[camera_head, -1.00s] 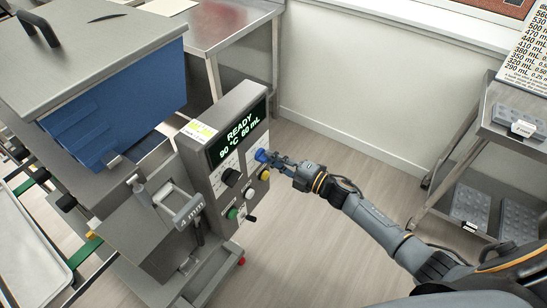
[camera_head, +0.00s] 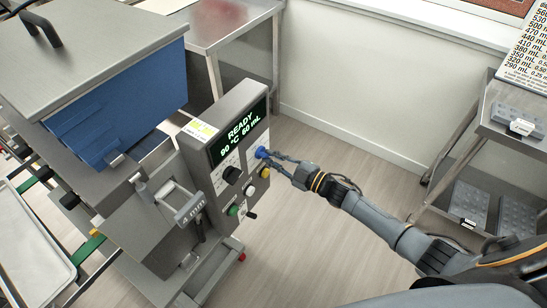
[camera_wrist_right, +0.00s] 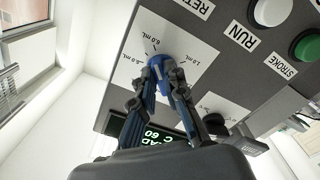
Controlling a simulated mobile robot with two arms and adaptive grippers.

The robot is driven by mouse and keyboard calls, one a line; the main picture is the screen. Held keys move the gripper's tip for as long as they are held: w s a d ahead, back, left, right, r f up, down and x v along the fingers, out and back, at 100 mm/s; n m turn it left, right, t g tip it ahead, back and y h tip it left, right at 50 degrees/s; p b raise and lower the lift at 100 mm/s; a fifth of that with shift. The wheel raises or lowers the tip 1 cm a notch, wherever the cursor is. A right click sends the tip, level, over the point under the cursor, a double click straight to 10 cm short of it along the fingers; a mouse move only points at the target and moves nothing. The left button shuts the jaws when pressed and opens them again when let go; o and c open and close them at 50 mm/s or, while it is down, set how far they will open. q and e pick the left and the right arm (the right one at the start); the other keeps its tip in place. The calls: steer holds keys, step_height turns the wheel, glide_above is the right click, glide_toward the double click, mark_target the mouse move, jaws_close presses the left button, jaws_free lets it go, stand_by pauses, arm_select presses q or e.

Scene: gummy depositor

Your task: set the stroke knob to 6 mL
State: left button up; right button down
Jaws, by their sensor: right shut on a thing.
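My right gripper (camera_head: 268,155) is shut on the knob, coming from the right. In the right wrist view the two dark fingers are at the blue knob (camera_wrist_right: 176,82), which stands on a white dial plate (camera_wrist_right: 180,45) with mL marks around it. The fingers hide part of the knob, and its exact pointer setting is hard to read. The display (camera_head: 238,132) shows READY, 90 °C and what looks like 60 mL or 6.0 mL. My left gripper is not in view.
A black knob (camera_head: 232,175), a yellow button (camera_head: 265,173) and a green button (camera_head: 233,209) sit close by on the panel. A steel rack (camera_head: 490,130) with trays stands at the right. The floor between is clear.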

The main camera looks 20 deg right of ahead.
stand_by(0.4)
steer(key=c, duration=1.4)
jaws_free()
steer(key=v, duration=1.2)
steer(key=shift+d, duration=0.1)
